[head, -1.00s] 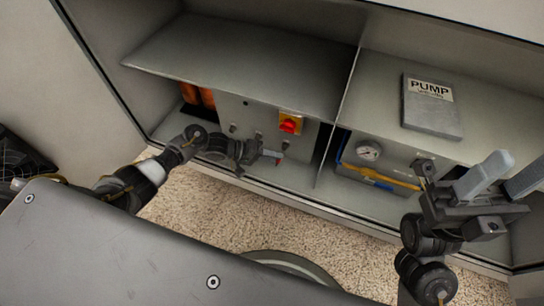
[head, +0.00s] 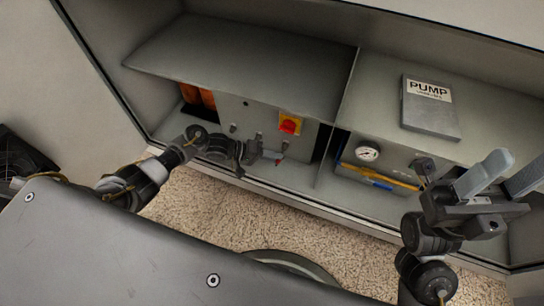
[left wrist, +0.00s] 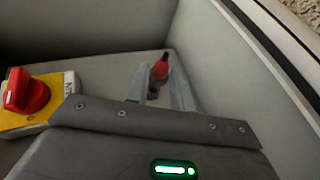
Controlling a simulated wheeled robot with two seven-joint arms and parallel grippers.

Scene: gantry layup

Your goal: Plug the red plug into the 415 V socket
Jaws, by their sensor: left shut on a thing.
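The red plug (left wrist: 161,70) shows in the left wrist view between the two fingers of my left gripper (left wrist: 160,88), which is shut on it. In the head view my left gripper (head: 262,155) is low in front of the grey socket panel (head: 240,112), and a small red part of the plug (head: 279,161) shows just right of the fingers. Small grey fittings sit along the panel, but no 415 V marking is readable, so I cannot tell which is that socket. My right gripper (head: 500,182) is open and empty at the right.
A red and yellow rotary switch (head: 290,123) is on the panel; it also shows in the left wrist view (left wrist: 30,95). Orange coils (head: 198,97) are at the left. A shelf holds a PUMP binder (head: 431,108). A gauge box (head: 367,154) stands right of the divider.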

